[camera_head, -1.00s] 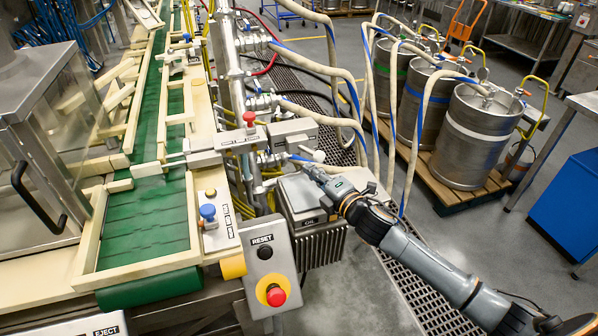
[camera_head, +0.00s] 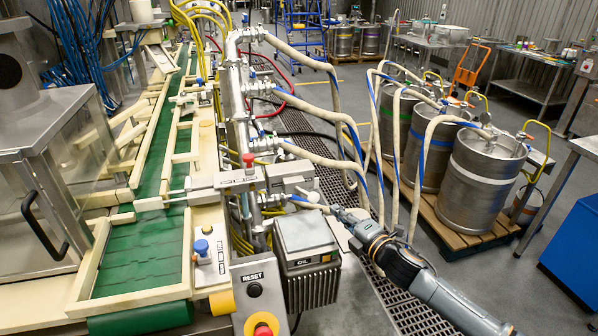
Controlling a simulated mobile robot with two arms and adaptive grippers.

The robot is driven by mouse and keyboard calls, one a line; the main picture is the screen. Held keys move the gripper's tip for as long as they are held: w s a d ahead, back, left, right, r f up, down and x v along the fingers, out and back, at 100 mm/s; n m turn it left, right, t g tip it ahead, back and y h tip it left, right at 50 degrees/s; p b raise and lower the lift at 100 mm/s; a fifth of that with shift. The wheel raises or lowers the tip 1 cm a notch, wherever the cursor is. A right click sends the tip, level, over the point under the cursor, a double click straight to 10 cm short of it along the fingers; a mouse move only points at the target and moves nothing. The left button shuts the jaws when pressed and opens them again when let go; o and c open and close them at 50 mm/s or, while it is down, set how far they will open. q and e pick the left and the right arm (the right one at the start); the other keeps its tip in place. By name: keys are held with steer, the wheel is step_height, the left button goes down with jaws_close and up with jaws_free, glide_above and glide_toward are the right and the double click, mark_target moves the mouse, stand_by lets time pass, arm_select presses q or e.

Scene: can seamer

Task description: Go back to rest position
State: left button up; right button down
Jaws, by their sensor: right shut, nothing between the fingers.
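My right gripper (camera_head: 338,212) shows at the lower centre, at the end of my arm reaching in from the lower right. It is shut and holds nothing. It is just right of the grey oil box (camera_head: 306,238), close to the hoses and above the floor grating. My left gripper is not in view.
A green conveyor (camera_head: 140,255) with pale rails runs along the left. A control box with a reset button (camera_head: 254,289) and a red button (camera_head: 263,329) stands at the front. Steel kegs (camera_head: 482,180) with hoses stand on a pallet (camera_head: 455,238) at right.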

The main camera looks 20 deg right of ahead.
steer(key=s+a+f+m+h, duration=0.1)
steer(key=f+m, duration=0.1)
steer(key=s+a+f+m+g, duration=0.1)
steer(key=s+m, duration=0.1)
steer(key=s+a+f+m+h, duration=0.1)
steer(key=s+f+m, duration=0.1)
steer(key=shift+s+f+g+h, duration=0.2)
steer(key=shift+f+g+h, duration=0.1)
steer(key=s+a+f+m+g, duration=0.25)
steer(key=s+m+g, duration=0.2)
steer(key=s, duration=0.65)
steer(key=s+a+f+m+g+h, duration=0.1)
steer(key=s+f+m+g, duration=0.2)
steer(key=s+m, duration=0.5)
steer(key=s+a+f+m+g, duration=0.2)
steer(key=s+f+m+g, duration=0.15)
steer(key=s, duration=0.95)
step_height(320, 180, down, 27)
steer(key=s+n+g, duration=0.1)
steer(key=s+g, duration=0.1)
steer(key=s+d+f+g, duration=0.1)
steer(key=s+d+f, duration=0.2)
steer(key=s+f, duration=1.1)
steer(key=shift+s+f+h, duration=0.3)
steer(key=shift+s+f, duration=0.1)
steer(key=shift+s, duration=0.5)
